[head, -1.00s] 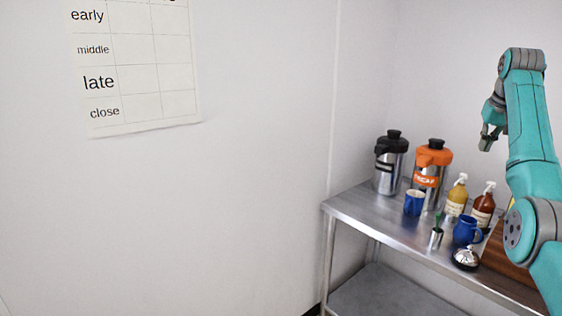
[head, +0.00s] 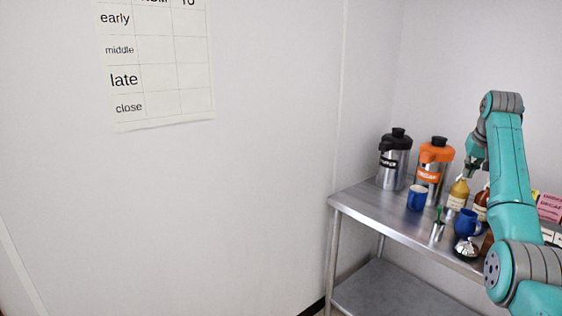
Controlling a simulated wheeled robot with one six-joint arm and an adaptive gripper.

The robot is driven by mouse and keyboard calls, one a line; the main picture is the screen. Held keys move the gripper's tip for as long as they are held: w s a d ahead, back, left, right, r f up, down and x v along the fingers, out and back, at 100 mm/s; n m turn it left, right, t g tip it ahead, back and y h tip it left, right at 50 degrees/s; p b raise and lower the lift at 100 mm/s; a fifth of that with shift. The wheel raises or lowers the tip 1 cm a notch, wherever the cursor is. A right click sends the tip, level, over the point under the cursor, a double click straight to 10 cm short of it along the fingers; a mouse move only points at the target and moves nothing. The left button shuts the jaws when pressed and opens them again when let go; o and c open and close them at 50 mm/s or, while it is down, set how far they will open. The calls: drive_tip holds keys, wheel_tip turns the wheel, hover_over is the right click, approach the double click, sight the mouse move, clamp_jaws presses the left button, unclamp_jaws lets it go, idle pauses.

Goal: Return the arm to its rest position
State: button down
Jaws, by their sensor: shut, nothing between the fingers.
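My teal arm stands at the right of the head view, bent over the right part of a steel table (head: 375,212). My gripper (head: 470,176) hangs at the arm's far end, in front of the wall and close to the top of the yellow pump bottle (head: 459,193) in the picture. It is small and partly hidden by my arm. It is shut and holds nothing. I cannot tell whether it touches the bottle.
On the table stand a black-topped airpot (head: 393,160), an orange-topped airpot (head: 433,165), two blue mugs (head: 416,199) (head: 467,224), a small metal cup (head: 437,231) and a bell (head: 466,247). My arm partly hides a brown bottle (head: 481,204). A pink sign (head: 550,206) stands at right.

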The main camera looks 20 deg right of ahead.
drive_tip(key=w+a+f+t, duration=0.15)
drive_tip(key=a+f, duration=0.35)
drive_tip(key=f, duration=0.6)
drive_tip(key=w+a+f+n, duration=0.15)
drive_tip(key=a+f, duration=0.25)
drive_tip(key=f, duration=0.7)
drive_tip(key=w+a+f+t, duration=0.15)
drive_tip(key=a+f, duration=0.35)
drive_tip(key=f, duration=0.6)
drive_tip(key=s+a+f+n+t, duration=0.1)
drive_tip(key=s+a+f, duration=0.5)
drive_tip(key=a+f, duration=0.35)
drive_tip(key=s+a+f+n+t, duration=0.1)
drive_tip(key=s+a+f, duration=0.5)
drive_tip(key=a+f, duration=0.3)
drive_tip(key=s+a+f+n+t, duration=0.1)
drive_tip(key=s+a+f, duration=0.1)
drive_tip(key=s+a, duration=0.8)
drive_tip(key=s+a+f+t, duration=0.15)
drive_tip(key=s+a, duration=0.45)
drive_tip(key=s, duration=0.7)
drive_tip(key=s+a+r+n+t+y, duration=0.1)
drive_tip(key=s+a+r, duration=0.2)
drive_tip(key=s+r, duration=0.7)
drive_tip(key=s+a+r+n+t+y, duration=0.1)
drive_tip(key=s+a+r, duration=0.3)
drive_tip(key=s+r, duration=0.7)
drive_tip(key=s+t+y, duration=0.1)
drive_tip(key=s, duration=0.2)
drive_tip(key=shift+r, duration=0.15)
